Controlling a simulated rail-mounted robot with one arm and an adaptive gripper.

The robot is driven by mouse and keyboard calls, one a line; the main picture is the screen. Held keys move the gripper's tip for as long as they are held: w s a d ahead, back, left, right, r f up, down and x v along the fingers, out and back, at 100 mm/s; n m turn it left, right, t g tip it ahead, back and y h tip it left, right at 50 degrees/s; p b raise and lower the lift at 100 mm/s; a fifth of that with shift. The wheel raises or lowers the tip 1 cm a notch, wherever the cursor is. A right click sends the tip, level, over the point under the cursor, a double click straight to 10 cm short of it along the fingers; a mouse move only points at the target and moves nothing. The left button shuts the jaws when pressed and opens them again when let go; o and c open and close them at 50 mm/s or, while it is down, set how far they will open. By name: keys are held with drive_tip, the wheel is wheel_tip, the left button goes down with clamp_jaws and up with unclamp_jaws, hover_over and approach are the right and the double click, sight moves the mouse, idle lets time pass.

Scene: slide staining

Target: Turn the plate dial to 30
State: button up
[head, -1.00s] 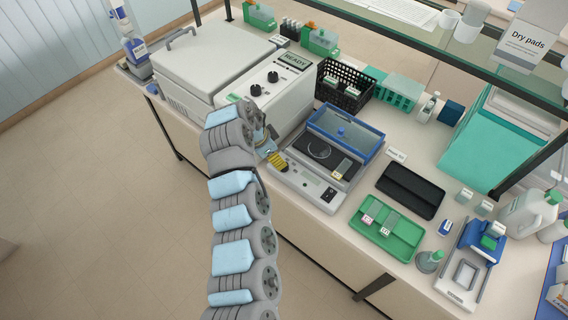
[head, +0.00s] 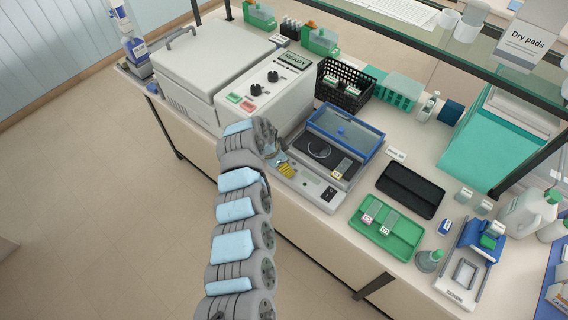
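The blue-lidded grey plate unit (head: 318,203) sits at the front edge of the bench, its blue-framed clear lid raised.
Behind my gripper stands a white machine with a READY display (head: 296,61), two black knobs (head: 273,76) and red and green buttons (head: 240,101). A black basket (head: 343,87) is behind the unit. To the right are a black tray (head: 410,190) and a green slide tray (head: 386,229).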

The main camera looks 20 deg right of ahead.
clamp_jaws()
drive_tip(key=shift+s+n+p, duration=0.1)
drive_tip(key=shift+n+p, duration=0.4)
drive_tip(key=shift+p, duration=0.45)
drive_tip(key=shift+r+t+p, duration=0.1)
drive_tip(key=shift+t+p, duration=0.2)
drive_tip(key=shift+p, duration=0.15)
drive_tip(key=n+t+p, duration=0.1)
drive_tip(key=n+p, duration=0.2)
drive_tip(key=shift+d+y, duration=0.1)
drive_tip(key=shift+y, duration=0.2)
drive_tip(key=n, duration=0.1)
drive_tip(key=n+p, duration=0.1)
drive_tip(key=n, duration=0.1)
drive_tip(key=shift+f+t+y, duration=0.2)
drive_tip(key=shift+t+y, duration=0.1)
drive_tip(key=shift+t, duration=0.1)
drive_tip(key=shift+n+t+y+p, duration=0.3)
drive_tip(key=shift+n, duration=0.5)
